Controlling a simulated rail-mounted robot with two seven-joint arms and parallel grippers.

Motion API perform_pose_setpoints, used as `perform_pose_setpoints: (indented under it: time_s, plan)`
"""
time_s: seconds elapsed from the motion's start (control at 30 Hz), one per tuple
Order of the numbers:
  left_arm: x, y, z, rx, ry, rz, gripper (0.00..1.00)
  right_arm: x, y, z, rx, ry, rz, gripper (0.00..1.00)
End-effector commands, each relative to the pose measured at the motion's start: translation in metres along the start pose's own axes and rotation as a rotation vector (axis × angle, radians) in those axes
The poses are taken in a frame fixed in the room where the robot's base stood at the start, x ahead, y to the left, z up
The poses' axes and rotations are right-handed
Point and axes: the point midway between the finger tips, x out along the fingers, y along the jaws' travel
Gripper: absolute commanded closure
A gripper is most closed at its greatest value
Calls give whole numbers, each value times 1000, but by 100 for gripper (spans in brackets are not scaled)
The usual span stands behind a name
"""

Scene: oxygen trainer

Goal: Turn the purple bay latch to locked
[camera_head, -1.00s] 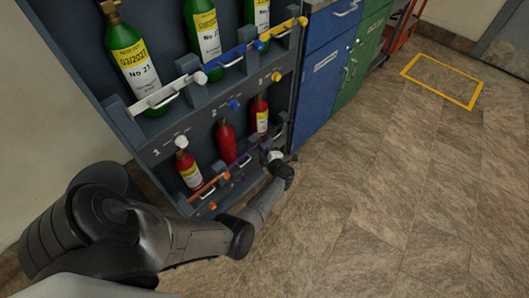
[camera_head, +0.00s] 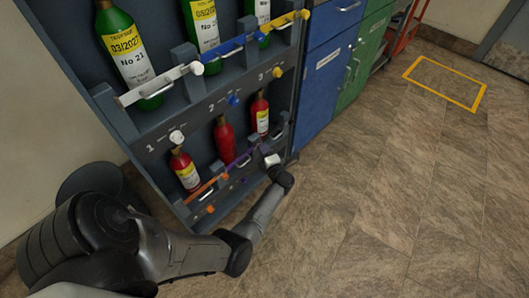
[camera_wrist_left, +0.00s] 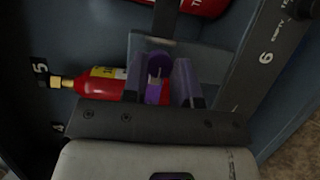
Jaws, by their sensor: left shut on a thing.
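The purple bay latch (camera_head: 241,161) runs across the front of the lower middle bay of the dark cylinder rack. In the left wrist view, its purple end (camera_wrist_left: 154,90) sits between the fingers. My left gripper (camera_head: 271,161) is at the right end of this latch, low on the rack front. It is shut on the latch; the gripper body hides part of the contact. The latch's exact turn angle is hard to tell. My right gripper is not in view.
The rack holds green cylinders (camera_head: 125,50) above and red cylinders (camera_head: 225,142) below. An orange latch (camera_head: 207,187) crosses the bay to the left. Blue (camera_head: 322,85) and green (camera_head: 361,60) cabinets stand to the right.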

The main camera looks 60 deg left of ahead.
Motion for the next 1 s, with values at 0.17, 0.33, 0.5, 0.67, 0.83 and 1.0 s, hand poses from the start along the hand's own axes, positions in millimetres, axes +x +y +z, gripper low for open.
perform_pose_setpoints:
  time_s: [0.17, 0.33, 0.5, 0.67, 0.83, 1.0]
  plan:
    - [0, 0, 0, -2, 0, -1, 97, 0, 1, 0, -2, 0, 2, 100]
    - [0, 0, 0, -2, 1, -1, 72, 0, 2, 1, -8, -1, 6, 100]
    - [0, 0, 0, -1, 0, -1, 56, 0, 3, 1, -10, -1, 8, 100]
    - [0, 0, 0, -1, 0, -1, 48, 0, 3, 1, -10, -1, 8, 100]
    - [-1, 0, 0, 0, 0, -1, 48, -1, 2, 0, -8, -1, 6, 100]
    - [-15, 2, 0, 2, 0, -3, 48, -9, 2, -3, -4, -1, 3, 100]
